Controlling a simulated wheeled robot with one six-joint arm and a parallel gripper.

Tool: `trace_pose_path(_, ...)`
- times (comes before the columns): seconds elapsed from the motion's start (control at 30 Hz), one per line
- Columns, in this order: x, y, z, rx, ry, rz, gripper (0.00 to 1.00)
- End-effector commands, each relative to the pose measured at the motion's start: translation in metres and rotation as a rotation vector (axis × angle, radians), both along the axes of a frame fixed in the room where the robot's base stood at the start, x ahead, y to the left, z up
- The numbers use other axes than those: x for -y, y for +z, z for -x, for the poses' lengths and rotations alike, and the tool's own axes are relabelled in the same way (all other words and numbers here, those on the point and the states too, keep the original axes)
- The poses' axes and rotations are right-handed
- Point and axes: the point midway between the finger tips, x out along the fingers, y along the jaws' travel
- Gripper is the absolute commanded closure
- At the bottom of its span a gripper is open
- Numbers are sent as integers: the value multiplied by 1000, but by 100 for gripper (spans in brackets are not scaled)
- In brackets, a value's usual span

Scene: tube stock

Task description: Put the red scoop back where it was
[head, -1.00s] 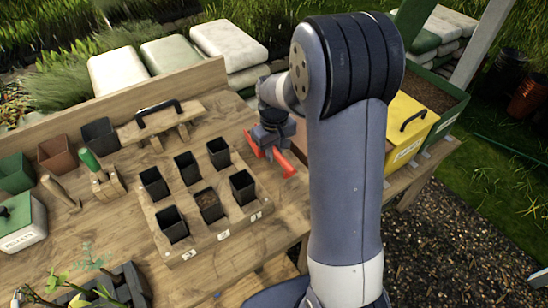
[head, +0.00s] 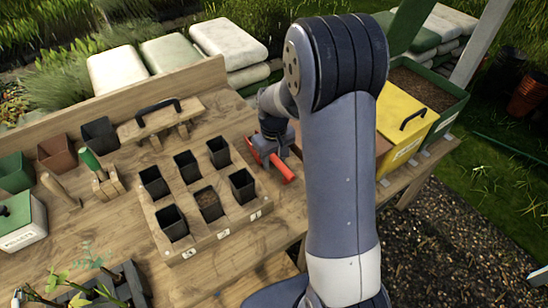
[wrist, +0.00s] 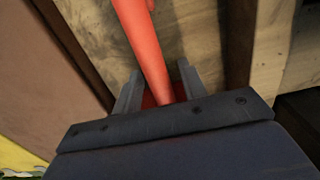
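The red scoop (head: 283,169) is at my gripper, near the right front edge of the wooden bench (head: 235,262), just right of the pot tray. My gripper (head: 268,148) points down there and is partly hidden by my arm. In the wrist view the scoop's red shaft (wrist: 148,50) runs up from between the two grey fingers (wrist: 160,90). Red fills the space between them, so my gripper looks shut on it. Wood lies under the scoop; I cannot tell whether they touch.
The wooden tray (head: 222,232) holds several black pots. Right of my arm are a yellow box (head: 402,125) and a green-rimmed soil bin (head: 452,112). A wooden float with a black handle (head: 160,128), a green-handled tool (head: 92,162) and more pots stand at the left.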

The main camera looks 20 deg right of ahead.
Motion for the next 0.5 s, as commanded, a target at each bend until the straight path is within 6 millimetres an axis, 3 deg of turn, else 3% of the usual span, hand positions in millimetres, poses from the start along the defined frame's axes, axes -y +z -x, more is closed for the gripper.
trace_pose_path(0.27,0,10,-1,2,0,0,60)
trace_pose_path(0.5,0,59,-1,6,0,0,60)
